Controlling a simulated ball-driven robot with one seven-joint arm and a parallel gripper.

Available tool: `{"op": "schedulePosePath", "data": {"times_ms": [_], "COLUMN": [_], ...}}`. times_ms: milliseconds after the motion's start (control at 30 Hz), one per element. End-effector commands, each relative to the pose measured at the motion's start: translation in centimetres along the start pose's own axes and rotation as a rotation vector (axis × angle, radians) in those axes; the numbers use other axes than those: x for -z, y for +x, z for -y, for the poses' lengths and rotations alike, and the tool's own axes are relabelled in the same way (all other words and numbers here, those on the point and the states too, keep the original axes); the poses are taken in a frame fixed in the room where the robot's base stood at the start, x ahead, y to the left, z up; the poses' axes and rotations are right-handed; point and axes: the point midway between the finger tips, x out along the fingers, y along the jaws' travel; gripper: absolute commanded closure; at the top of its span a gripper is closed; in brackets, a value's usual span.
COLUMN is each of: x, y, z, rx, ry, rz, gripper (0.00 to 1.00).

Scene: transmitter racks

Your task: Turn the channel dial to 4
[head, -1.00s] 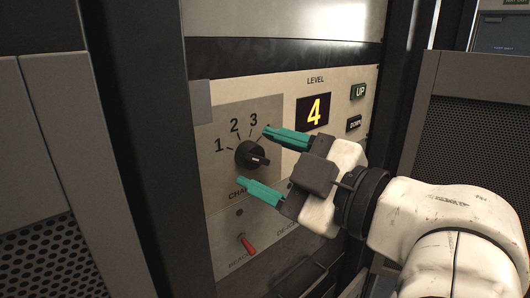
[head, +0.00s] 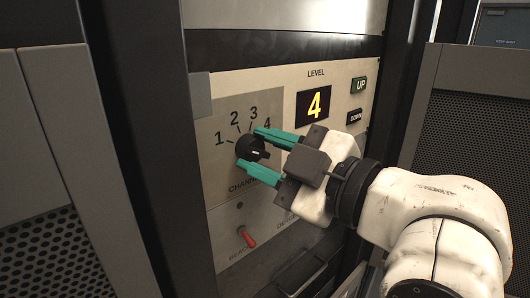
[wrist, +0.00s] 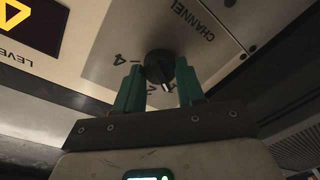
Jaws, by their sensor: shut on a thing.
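The black channel dial (head: 250,149) is on the pale panel, below an arc of the numbers 1 to 4. Its pale mark shows in the head view; I cannot tell surely which number it points to. My gripper (head: 249,147) reaches in from the right, its green fingers above and below the dial, shut on it. In the wrist view the dial (wrist: 158,66) sits between the fingertips (wrist: 159,76), its pale mark toward the gripper. The 4 shows left of it; the fingers partly hide the other numbers.
A red toggle (head: 248,238) sits below the dial. Dark rack posts and perforated panels (head: 470,145) stand on both sides.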

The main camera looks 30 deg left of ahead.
Motion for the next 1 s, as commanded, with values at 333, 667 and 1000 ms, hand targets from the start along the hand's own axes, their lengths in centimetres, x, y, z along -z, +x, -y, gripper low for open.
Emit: {"op": "schedulePosePath", "data": {"times_ms": [333, 667, 1000], "x": [0.02, 0.04, 0.07], "y": [0.01, 0.01, 0.03], "z": [0.03, -0.02, -0.04], "rx": [-0.002, -0.017, -0.038], "ry": [0.054, 0.289, 0.612], "rz": [-0.003, -0.018, -0.038], "gripper": [0.92, 0.92, 0.92]}}
